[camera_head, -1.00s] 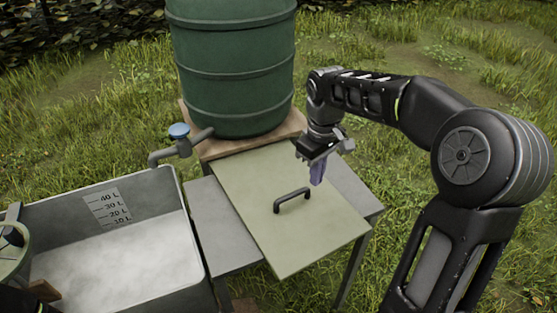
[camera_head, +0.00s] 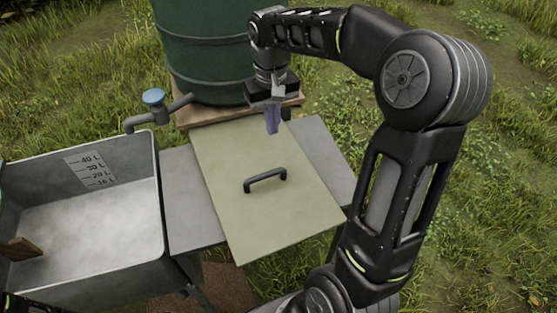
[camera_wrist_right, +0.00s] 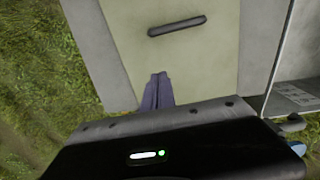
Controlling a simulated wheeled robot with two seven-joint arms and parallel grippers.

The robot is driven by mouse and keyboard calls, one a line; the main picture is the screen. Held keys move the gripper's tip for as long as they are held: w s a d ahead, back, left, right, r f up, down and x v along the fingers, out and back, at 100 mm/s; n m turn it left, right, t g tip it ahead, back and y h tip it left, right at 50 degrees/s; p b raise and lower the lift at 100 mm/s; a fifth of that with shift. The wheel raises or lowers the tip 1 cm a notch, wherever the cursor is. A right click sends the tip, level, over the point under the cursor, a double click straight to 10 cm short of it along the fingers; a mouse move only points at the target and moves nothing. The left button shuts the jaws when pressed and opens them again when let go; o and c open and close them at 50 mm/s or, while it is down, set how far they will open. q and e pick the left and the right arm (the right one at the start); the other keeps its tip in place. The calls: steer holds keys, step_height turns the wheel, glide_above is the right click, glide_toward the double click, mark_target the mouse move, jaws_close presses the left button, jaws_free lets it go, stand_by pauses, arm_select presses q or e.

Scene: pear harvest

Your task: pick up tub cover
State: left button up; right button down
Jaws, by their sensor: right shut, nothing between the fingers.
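The tub cover (camera_head: 225,165) is a flat pale green-beige board lying on a grey table. Its dark bar handle (camera_head: 265,180) stands up near the middle. In the right wrist view the cover (camera_wrist_right: 205,75) and its handle (camera_wrist_right: 177,27) also show. My right gripper (camera_head: 272,131) points down over the far part of the cover, on the barrel side of the handle and apart from it. Its purple fingers (camera_wrist_right: 157,78) are shut together and hold nothing. My left gripper is not in view.
The grey tub (camera_head: 160,200), with litre marks inside, stands open at the left with pale contents. A green barrel (camera_head: 205,50) on a wooden stand is behind the cover. A tap with a blue knob (camera_head: 153,96) reaches over the tub. The grey table (camera_head: 190,222) shows beside the cover.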

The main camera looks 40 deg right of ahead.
steer(key=shift+f, duration=0.1)
glide_toward(273, 162)
step_height(273, 162, down, 5)
steer(key=shift+f+p, duration=0.1)
steer(key=shift+p, duration=0.25)
steer(key=s, duration=0.1)
steer(key=s+p, duration=0.1)
steer(key=shift+s+a+f, duration=0.3)
steer(key=shift+s, duration=0.05)
steer(key=shift+s+a, duration=0.1)
steer(key=shift+s, duration=0.35)
steer(key=shift+f, duration=0.1)
